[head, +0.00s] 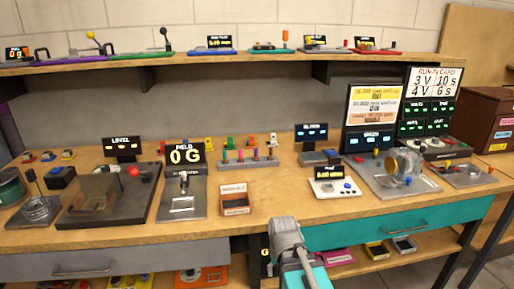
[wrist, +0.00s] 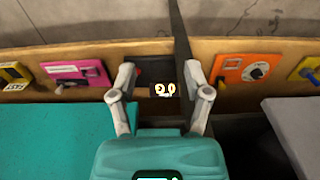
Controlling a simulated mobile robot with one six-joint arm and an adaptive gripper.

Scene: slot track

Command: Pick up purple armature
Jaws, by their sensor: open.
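A small rack (head: 249,164) with several short coloured pegs stands mid-bench in the head view. The pegs are too small for me to tell surely which is the purple armature. My gripper (wrist: 160,84) is open and empty in the wrist view, its two pale fingers spread apart. It points toward the lower shelf under the bench, away from the rack. The rack does not show in the wrist view. In the head view my arm's end is low in front of the bench, and the fingertips cannot be made out.
A teal drawer (head: 397,229) and a grey drawer (head: 81,264) front the bench. A field meter (head: 187,157), a brown box (head: 235,199) and a white panel (head: 335,188) stand near the rack. The lower shelf holds a pink device (wrist: 77,73) and an orange device (wrist: 247,71).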

